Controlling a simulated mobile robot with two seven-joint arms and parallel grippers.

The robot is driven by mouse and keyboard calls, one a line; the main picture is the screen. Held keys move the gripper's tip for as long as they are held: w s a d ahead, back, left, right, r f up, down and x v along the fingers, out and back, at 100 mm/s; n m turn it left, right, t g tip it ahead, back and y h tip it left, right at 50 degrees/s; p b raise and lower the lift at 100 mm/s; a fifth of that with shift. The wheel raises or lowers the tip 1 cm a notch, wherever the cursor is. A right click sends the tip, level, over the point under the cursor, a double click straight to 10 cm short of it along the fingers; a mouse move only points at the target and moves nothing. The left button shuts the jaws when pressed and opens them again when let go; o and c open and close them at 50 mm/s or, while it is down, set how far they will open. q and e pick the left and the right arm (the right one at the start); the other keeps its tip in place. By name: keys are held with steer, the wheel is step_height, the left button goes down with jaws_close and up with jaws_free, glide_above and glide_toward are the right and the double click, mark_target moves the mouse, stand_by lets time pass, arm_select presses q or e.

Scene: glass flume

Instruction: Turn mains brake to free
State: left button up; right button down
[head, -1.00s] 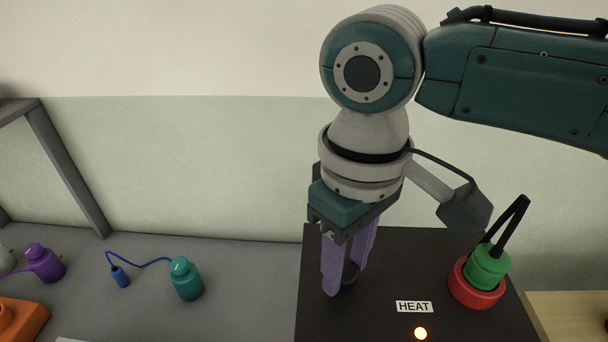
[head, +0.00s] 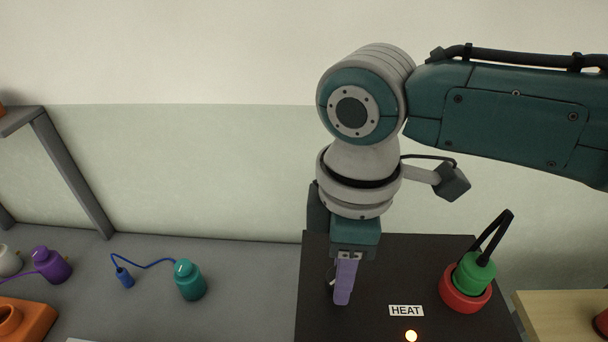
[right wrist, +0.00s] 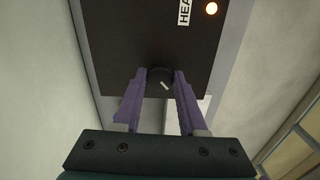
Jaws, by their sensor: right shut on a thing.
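A round dark knob (right wrist: 160,77) with a short white pointer line sits on the top of a black box (head: 375,262). In the right wrist view the pointer slants toward the lower right. No label naming a mains brake is readable. My left gripper is in neither view.
The box carries a HEAT label (head: 406,311), a lit orange lamp (head: 411,336) and a green plug-like piece (head: 475,272) in a red ring (head: 464,295). An orange block (head: 27,324) is at lower left.

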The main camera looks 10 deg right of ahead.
steer(key=n, duration=0.5)
steer(key=shift+n, duration=0.3)
steer(key=shift+w+n, duration=0.1)
steer(key=shift+n, duration=1.8)
steer(key=shift+c, duration=2.3)
jaws_free()
step_height(320, 180, up, 10)
steer(key=b, duration=0.1)
